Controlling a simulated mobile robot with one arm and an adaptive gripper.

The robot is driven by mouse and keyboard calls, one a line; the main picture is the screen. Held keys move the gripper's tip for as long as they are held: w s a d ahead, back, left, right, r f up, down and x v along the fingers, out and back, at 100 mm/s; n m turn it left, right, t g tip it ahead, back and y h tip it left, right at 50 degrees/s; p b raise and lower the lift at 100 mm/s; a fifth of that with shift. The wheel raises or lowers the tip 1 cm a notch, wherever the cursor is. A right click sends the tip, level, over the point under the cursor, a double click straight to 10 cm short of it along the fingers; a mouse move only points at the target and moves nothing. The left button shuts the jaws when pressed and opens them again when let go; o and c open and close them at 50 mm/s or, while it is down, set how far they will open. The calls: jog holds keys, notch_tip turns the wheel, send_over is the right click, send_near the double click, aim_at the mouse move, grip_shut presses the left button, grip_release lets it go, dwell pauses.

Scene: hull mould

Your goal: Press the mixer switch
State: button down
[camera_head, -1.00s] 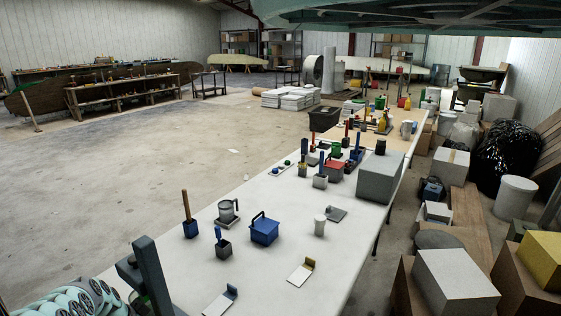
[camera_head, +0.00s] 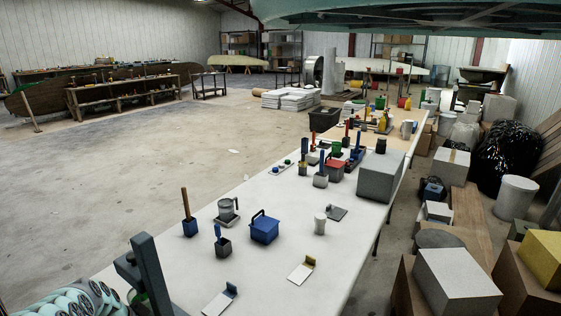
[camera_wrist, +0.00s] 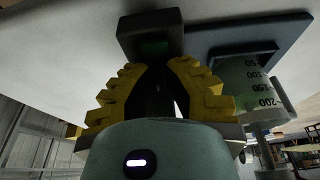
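To the right stands a greenish measuring cup (camera_wrist: 250,80) with volume marks, beside a dark flat part (camera_wrist: 215,28). In the head view, a dark upright post (camera_head: 148,272), apparently the mixer's, rises at the table's near left corner; my fingertips are hidden there.
The white table (camera_head: 275,205) holds a blue lidded box (camera_head: 264,229), a metal mug (camera_head: 227,208), a grey block (camera_head: 380,177) and small holders with tools. Open concrete floor lies left of the table. Boxes crowd its right side.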

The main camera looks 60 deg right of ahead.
jog(key=a+p+v, duration=0.2)
jog(key=p+v, duration=0.8)
jog(key=shift+f, duration=0.4)
dwell(0.4)
